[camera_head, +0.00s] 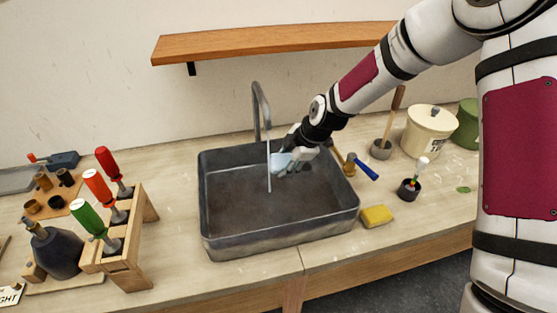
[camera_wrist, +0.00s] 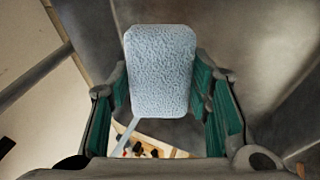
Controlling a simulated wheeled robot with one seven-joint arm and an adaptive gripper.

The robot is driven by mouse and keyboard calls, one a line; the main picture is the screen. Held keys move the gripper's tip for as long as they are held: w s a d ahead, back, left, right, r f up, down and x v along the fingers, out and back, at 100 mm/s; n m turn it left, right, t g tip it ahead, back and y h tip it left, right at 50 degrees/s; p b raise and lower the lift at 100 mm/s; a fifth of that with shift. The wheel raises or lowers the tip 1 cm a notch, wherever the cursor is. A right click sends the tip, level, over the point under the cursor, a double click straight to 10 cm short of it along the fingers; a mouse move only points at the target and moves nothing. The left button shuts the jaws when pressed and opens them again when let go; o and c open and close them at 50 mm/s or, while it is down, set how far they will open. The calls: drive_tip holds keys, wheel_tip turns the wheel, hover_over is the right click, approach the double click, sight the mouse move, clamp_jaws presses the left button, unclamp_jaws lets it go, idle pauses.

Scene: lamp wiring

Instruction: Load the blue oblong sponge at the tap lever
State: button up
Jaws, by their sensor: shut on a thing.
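My gripper (camera_head: 291,160) is shut on the light blue oblong sponge (camera_wrist: 160,70), which stands between its green-lined fingers in the wrist view. In the head view the sponge (camera_head: 281,163) is over the sink, beside or at a thin pale stream (camera_head: 268,175) below the tap spout (camera_head: 262,100). I cannot tell whether the stream touches the sponge. A brass fitting with a blue handle (camera_head: 366,171), seemingly the tap lever, is at the sink's right side. My gripper partly hides the sponge.
A wooden rack of screwdrivers (camera_head: 130,262) stands left. A shelf (camera_head: 270,43) hangs above.

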drive_tip(key=shift+s+d+p, duration=1.3)
drive_tip(key=shift+s+d, duration=0.6)
drive_tip(key=shift+d, duration=0.3)
drive_tip(key=shift+d, duration=0.1)
drive_tip(key=s+d+r+p, duration=0.3)
drive_tip(key=r, duration=0.1)
drive_tip(key=shift+d, duration=0.35)
drive_tip(key=shift+s, duration=0.1)
idle(0.6)
